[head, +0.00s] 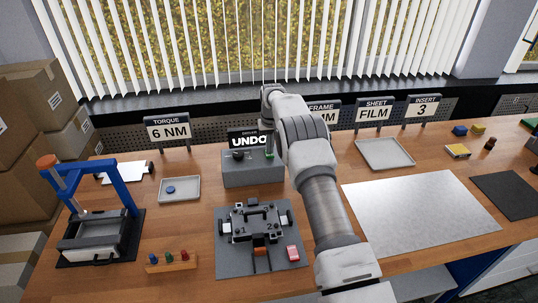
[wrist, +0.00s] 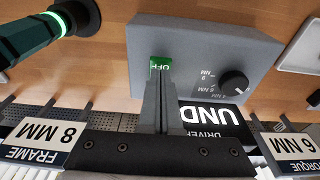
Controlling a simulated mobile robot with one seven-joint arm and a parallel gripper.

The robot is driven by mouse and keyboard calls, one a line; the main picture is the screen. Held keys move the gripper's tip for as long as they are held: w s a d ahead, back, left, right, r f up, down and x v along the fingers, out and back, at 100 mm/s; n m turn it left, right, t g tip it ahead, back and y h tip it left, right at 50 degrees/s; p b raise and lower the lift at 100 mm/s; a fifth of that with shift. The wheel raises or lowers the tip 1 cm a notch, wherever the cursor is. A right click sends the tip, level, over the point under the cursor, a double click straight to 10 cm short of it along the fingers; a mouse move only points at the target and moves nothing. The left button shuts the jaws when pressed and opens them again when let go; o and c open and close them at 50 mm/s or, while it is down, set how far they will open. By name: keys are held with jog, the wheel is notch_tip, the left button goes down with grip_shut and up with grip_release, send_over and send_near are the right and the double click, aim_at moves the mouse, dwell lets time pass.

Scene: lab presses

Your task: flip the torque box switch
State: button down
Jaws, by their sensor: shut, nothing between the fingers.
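The torque box (head: 253,173) is a grey box at the back middle of the bench, and it fills the upper middle of the wrist view (wrist: 205,45). Its face has a black round knob (wrist: 234,82) with NM markings and a small green switch plate (wrist: 160,63) with upside-down lettering that seems to read OFF. My gripper (wrist: 160,78) is shut and empty. Its fingertips are right at the switch plate and cover part of it; I cannot tell whether they touch. In the head view my arm hides most of the gripper.
A sign starting "UND" (wrist: 210,115) stands behind the box. A dark green driver with a lit ring (wrist: 58,24) is beside the box. A fixture (head: 260,222) on a grey mat lies in front. A tray with a blue piece (head: 170,189) is left, a blue press (head: 95,205) further left.

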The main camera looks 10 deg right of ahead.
jog(key=shift+f+b, duration=0.5)
jog(key=shift+f, duration=0.25)
jog(key=shift+r, duration=0.1)
jog(key=shift+r+p, duration=1.55)
jog(key=shift+r, duration=1.9)
jog(key=shift+r, duration=0.1)
notch_tip(320, 180, up, 15)
send_over(270, 155)
jog(key=s, duration=0.6)
jog(key=s+r+t, duration=0.1)
jog(key=s+r, duration=0.6)
jog(key=s+r+t+b, duration=0.1)
jog(key=s+r, duration=0.2)
jog(key=s, duration=0.5)
jog(key=s+r+b, duration=0.1)
jog(key=s+r, duration=0.2)
jog(key=s, duration=0.5)
jog(key=s+f+t, duration=0.1)
jog(key=s+f, duration=0.1)
jog(key=s, duration=0.8)
jog(key=s+f, duration=0.3)
jog(key=s, duration=0.7)
jog(key=shift+f+t, duration=0.3)
jog(key=shift+t, duration=0.1)
